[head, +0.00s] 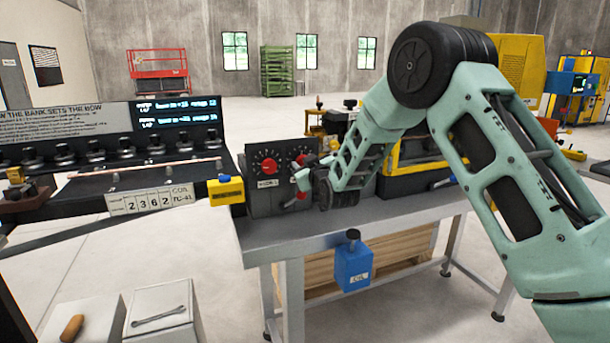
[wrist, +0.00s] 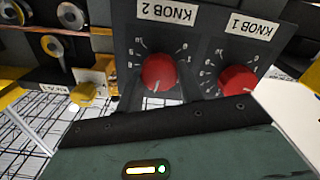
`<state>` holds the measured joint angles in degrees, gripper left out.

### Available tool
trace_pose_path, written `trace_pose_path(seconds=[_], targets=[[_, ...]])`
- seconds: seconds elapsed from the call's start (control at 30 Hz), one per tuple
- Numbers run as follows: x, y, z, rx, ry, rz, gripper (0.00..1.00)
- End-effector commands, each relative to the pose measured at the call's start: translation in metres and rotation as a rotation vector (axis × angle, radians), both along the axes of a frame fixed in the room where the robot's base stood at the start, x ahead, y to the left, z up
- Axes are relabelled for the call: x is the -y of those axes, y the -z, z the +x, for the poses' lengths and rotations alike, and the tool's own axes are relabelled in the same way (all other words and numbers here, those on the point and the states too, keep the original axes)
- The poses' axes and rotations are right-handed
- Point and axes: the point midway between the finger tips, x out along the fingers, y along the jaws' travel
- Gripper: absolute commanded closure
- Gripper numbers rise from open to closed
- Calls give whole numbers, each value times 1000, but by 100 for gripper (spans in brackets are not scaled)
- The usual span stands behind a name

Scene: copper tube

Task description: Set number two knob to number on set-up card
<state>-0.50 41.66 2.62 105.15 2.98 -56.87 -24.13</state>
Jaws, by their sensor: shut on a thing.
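A dark panel (head: 262,202) on the bench has two red knobs with white dial marks. Knob 1 (head: 269,165) is on the left and knob 2 (head: 302,158) on the right. In the upside-down wrist view, knob 2 (wrist: 158,72) is near the middle and knob 1 (wrist: 237,80) at right. Knob 2's white line points down in that picture; its dial figures are too small to read surely. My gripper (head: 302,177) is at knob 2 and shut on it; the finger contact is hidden. A white card (head: 152,200) at left appears to read 2 3 6 2.
A copper tube (head: 150,167) lies along the black bank at left. A yellow block (head: 226,190) sits just left of the panel. A blue box (head: 353,265) hangs at the bench front. The bench top (head: 340,225) before the panel is clear.

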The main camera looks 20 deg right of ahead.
Motion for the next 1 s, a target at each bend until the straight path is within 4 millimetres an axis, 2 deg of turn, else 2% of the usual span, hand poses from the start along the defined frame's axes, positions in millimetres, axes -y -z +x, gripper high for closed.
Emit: trace_pose_path(seconds=[0.03, 1.0], targets=[[-2, 6, 0, 5, -3, -46, 86], [-4, 5, 0, 3, -2, -920, 86]])
